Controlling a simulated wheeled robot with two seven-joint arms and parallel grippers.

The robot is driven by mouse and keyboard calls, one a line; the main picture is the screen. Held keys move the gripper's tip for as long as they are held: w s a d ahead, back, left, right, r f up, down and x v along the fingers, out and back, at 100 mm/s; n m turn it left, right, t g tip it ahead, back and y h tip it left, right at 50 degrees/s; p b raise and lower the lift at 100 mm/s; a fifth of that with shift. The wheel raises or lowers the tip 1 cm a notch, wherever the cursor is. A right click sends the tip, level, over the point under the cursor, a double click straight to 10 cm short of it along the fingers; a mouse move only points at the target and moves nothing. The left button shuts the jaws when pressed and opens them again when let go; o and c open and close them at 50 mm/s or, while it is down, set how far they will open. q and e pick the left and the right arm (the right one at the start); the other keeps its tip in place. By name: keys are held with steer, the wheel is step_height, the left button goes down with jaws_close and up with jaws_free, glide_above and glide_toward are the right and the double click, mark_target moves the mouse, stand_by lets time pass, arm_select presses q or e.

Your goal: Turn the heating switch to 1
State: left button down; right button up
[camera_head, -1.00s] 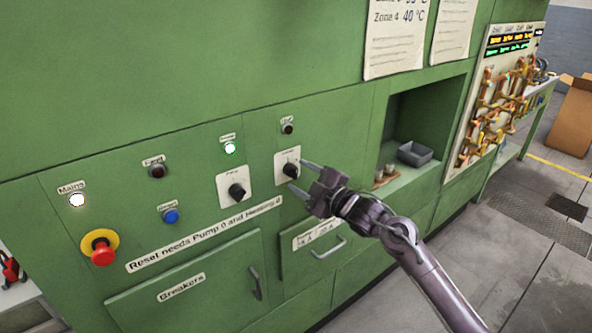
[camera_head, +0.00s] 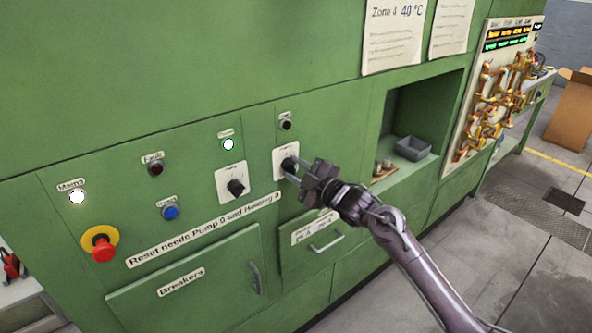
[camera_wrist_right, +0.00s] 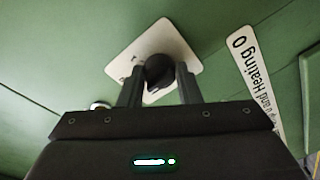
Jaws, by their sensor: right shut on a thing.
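The heating switch (camera_head: 289,164) is a black rotary knob on a white plate (camera_head: 279,152), the right one of two such plates on the green panel. My right gripper (camera_head: 293,171) reaches it from the right, its fingers on either side of the knob. In the right wrist view the knob (camera_wrist_right: 158,71) sits between the two fingertips (camera_wrist_right: 157,80), shut on it, with the white plate (camera_wrist_right: 143,47) behind. The plate's markings are too small to read. My left gripper is not in view.
The pump knob (camera_head: 236,187) is left of the heating switch. A red emergency stop (camera_head: 103,250), blue button (camera_head: 171,212) and lit lamps (camera_head: 77,197) are further left. A drawer handle (camera_head: 327,245) lies below my gripper. A recess with a grey bin (camera_head: 412,148) is to the right.

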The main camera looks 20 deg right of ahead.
steer(key=shift+m, duration=0.3)
steer(key=m+t+p, duration=0.1)
steer(key=m+p, duration=0.2)
steer(key=m, duration=0.8)
steer(key=shift+a+f+m, duration=0.1)
steer(key=shift+m, duration=0.2)
steer(key=shift+h, duration=0.3)
steer(key=o, duration=1)
steer(key=shift+c, duration=0.2)
steer(key=shift+s+f, duration=0.1)
steer(key=shift+s, duration=0.05)
